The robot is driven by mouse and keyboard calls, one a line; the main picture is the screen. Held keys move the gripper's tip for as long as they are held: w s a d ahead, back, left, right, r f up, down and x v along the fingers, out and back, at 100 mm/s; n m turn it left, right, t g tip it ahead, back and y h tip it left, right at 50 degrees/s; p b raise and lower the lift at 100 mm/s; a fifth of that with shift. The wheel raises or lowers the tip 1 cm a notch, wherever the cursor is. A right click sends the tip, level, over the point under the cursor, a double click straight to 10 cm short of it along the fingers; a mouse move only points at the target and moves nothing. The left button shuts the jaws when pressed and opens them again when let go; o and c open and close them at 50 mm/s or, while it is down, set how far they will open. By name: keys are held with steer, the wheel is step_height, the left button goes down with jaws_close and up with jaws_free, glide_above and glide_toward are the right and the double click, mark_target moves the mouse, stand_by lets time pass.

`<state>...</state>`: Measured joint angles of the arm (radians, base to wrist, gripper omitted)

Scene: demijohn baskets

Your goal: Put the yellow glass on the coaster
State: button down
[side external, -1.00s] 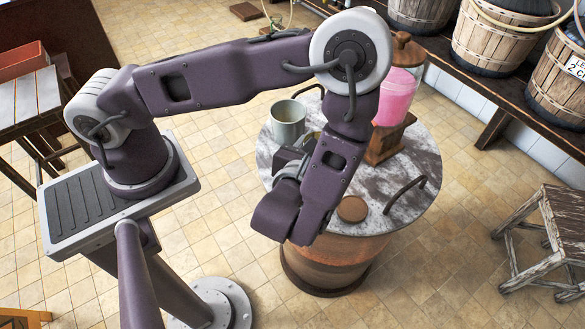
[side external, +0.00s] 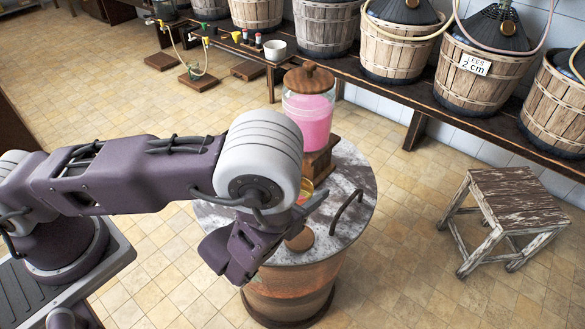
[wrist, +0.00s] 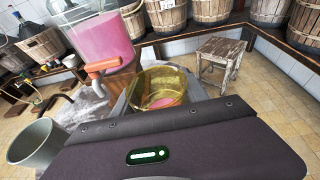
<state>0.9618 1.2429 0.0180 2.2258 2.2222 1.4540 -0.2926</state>
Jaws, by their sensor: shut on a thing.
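The yellow glass (wrist: 158,88) is see-through and sits between the fingers of my gripper (wrist: 160,97) in the wrist view, with its open rim up. A pink patch shows low in it; I cannot tell if it is liquid. In the side external view the glass (side external: 306,191) shows partly past my wrist, in front of the drink dispenser. My fingers are mostly hidden there. The round brown coaster (side external: 300,241) lies bare on the marbled tabletop, below the glass in the picture and partly behind my wrist. I cannot tell the glass's height above the table.
The dispenser (side external: 309,110) with pink drink stands close behind the glass; its orange tap (wrist: 103,66) points toward my gripper. A dark curved handle (side external: 345,209) rises at the table's right. A stool (side external: 513,205) stands apart.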

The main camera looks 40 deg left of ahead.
steer(key=shift+s+d+f+m, duration=0.1)
steer(key=shift+d+f+m, duration=0.2)
steer(key=shift+d+f, duration=0.15)
steer(key=shift+r, duration=0.1)
steer(key=shift+f, duration=2.9)
steer(key=shift+f, duration=0.6)
steer(key=c, duration=0.5)
jaws_free()
